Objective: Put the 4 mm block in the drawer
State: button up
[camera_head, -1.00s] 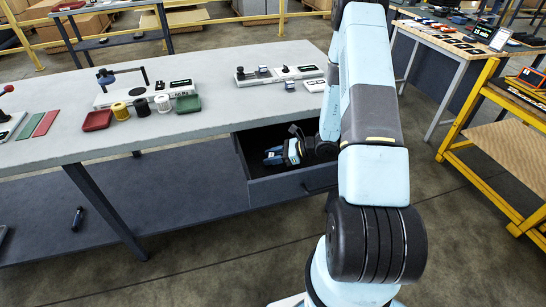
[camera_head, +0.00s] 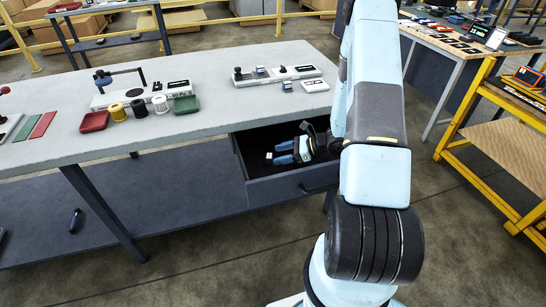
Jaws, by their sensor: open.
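The drawer (camera_head: 292,185) under the bench is pulled open, and its inside is dark. My gripper (camera_head: 277,153) is inside the drawer opening, pointing left, with its two blue fingers apart. A small pale block (camera_head: 269,156), likely the 4 mm block, shows in the drawer just left of the fingertips. Its marking is too small to read. I cannot tell whether it touches a finger. Two similar small blocks are on the bench: one block (camera_head: 261,71) at the long grey gauge fixture and one block (camera_head: 287,86) in front of it.
The grey bench top (camera_head: 210,105) lies above the drawer. On it are the gauge fixture (camera_head: 297,72), a white device (camera_head: 315,85), a red tray (camera_head: 94,122), a green tray (camera_head: 186,105) and several spools. A lower shelf (camera_head: 180,200) runs beneath. A yellow trolley (camera_head: 470,130) stands right.

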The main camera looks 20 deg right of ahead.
jog(key=v, duration=0.7)
jog(key=s+a+r+n+g+h, duration=0.1)
jog(key=s+a+r+n+g, duration=0.2)
jog(key=r, duration=0.4)
jog(key=s+a+r+n+g+h, duration=0.1)
jog(key=s+a+r+n+h, duration=0.15)
jog(key=r+n, duration=0.4)
jog(key=s+a+r+n+g+h, duration=0.1)
jog(key=s+a+r+n, duration=0.15)
jog(key=r, duration=0.65)
jog(key=s+r+n+t+h, duration=0.5)
jog(key=s+r+n+h, duration=0.3)
jog(key=s+r, duration=0.7)
notch_tip(320, 180, up, 2)
jog(key=n, duration=0.2)
jog(key=shift+s+a+r+n, duration=0.2)
jog(key=shift+s+a+n, duration=0.1)
